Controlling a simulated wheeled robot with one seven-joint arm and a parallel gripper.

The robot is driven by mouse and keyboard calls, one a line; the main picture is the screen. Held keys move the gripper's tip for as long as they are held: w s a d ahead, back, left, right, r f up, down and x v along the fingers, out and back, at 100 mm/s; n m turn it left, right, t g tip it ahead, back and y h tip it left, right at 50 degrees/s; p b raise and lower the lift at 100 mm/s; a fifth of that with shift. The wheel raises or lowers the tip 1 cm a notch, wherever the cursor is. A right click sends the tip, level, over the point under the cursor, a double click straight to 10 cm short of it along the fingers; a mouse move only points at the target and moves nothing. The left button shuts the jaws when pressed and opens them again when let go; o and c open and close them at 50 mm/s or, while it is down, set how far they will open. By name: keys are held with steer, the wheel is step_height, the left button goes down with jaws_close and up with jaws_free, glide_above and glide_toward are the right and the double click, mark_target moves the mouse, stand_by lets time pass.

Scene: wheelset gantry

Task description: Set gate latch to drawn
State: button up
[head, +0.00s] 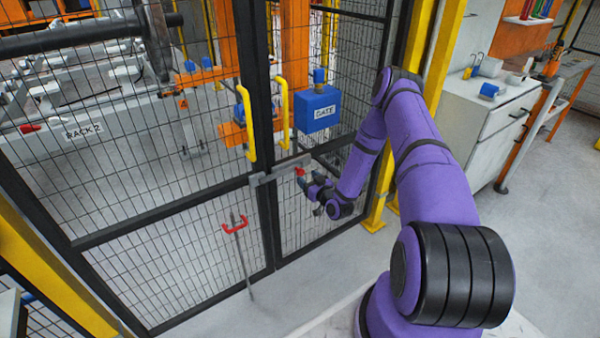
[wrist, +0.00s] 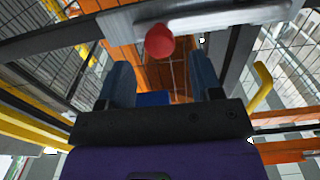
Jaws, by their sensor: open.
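The gate latch is a grey sliding bar (head: 278,171) across the meeting posts of the mesh gate, below the yellow handles. It carries a red knob (head: 300,172) near its right end. In the wrist view the knob (wrist: 160,40) is just beyond the fingertips, roughly centred between them, with the pale bar (wrist: 225,17) behind it. My gripper (head: 307,184) is open in front of the knob, and its two dark fingers (wrist: 162,66) show nothing held between them. Contact with the knob cannot be told. The bar's far end is hard to make out.
A blue box marked GATE (head: 317,109) hangs on the mesh above my gripper. Yellow handles (head: 283,113) flank the gate posts. A vertical rod with a red handle (head: 234,225) stands at lower left. A yellow post (head: 382,195) and white cabinet (head: 487,130) are to the right.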

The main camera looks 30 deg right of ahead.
mark_target(302, 173)
steer(key=shift+w+a, duration=0.1)
steer(key=shift+w, duration=2.7)
